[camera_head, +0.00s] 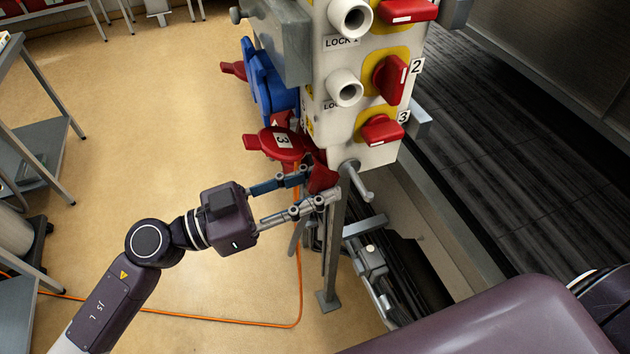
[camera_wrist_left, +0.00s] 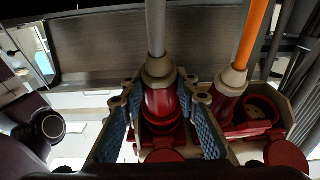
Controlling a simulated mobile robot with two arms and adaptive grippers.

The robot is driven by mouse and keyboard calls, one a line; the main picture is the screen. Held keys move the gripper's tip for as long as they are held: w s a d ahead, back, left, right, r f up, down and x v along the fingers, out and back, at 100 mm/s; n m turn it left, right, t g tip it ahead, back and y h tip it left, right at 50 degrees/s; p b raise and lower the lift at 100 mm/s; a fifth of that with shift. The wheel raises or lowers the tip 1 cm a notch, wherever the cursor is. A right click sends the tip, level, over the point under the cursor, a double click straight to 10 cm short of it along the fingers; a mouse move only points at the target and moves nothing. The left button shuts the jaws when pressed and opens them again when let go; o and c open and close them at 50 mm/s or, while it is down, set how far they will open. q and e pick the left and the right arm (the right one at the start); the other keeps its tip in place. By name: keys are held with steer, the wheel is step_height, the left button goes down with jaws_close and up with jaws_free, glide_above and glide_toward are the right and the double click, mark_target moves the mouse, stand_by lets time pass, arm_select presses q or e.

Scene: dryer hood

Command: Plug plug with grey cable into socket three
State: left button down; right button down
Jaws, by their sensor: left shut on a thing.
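My left gripper (camera_head: 320,183) is closed around a red plug (camera_head: 322,178) below the panel box. A red lid marked 3 (camera_head: 283,141) stands out on the box's left side, just above the gripper. A red lid (camera_wrist_left: 165,156) shows below the plug in the wrist view. My right gripper is out of view.
The panel box (camera_head: 350,120) carries red switches marked 2 (camera_head: 390,78) and 3 (camera_head: 381,130). A second plug with an orange cable (camera_wrist_left: 250,35) is at the red socket to the right. A metal post (camera_head: 333,245) stands below the box. Floor at left is mostly clear.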

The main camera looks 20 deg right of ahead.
mark_target(325, 175)
arm_select(q)
steer(key=shift+r, duration=0.35)
steer(key=shift+d+r, duration=0.15)
steer(key=shift+r, duration=0.2)
steer(key=shift+d+r, duration=0.1)
steer(key=shift+r, duration=0.2)
steer(key=shift+d+r, duration=0.1)
steer(key=shift+r, duration=0.2)
steer(key=c, duration=1.7)
jaws_free()
steer(key=shift+c, duration=0.2)
steer(key=o, duration=0.3)
steer(key=shift+d, duration=0.1)
steer(key=shift+o, duration=0.2)
